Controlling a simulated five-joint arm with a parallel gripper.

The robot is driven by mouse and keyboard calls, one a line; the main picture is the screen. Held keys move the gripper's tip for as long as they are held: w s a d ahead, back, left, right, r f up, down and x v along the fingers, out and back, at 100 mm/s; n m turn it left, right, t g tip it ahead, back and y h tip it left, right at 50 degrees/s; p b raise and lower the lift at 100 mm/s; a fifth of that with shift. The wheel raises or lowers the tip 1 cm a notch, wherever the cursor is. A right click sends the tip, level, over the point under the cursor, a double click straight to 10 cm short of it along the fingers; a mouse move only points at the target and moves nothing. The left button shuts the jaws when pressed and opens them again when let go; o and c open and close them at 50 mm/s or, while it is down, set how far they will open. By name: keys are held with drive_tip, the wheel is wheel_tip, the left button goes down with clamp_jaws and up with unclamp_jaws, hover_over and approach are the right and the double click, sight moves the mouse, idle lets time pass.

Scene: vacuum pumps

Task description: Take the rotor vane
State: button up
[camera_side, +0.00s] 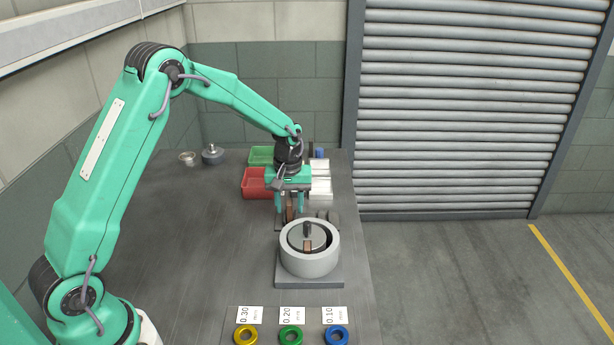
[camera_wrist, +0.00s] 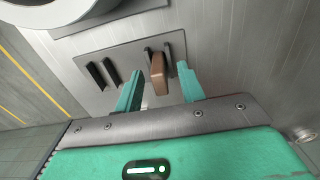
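A brown rotor vane (camera_wrist: 158,76) stands upright in a slotted dark holder plate (camera_wrist: 95,52) in the wrist view. My gripper (camera_wrist: 160,68) is open, with one teal finger on each side of the vane and a visible gap to each. In the side view my gripper (camera_side: 290,209) points down behind the pump, with the brown vane showing between its fingers; the arm and pump partly hide the holder. The round grey pump housing (camera_side: 291,262) stands on a square base, and another brown vane (camera_side: 308,246) shows in its rotor.
Red (camera_side: 254,190) and green (camera_side: 260,155) bins and pale boxes (camera_side: 320,188) stand behind my gripper. Metal parts (camera_side: 212,155) lie at the back left. Yellow (camera_side: 246,336), green and blue rings with labels lie at the front. The table's left middle is clear.

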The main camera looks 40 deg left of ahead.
sight(289, 202)
clamp_jaws()
drive_tip(key=shift+r, duration=0.15)
idle(0.4)
wheel_tip(289, 202, up, 10)
drive_tip(key=shift+f, duration=0.1)
idle(0.4)
idle(0.4)
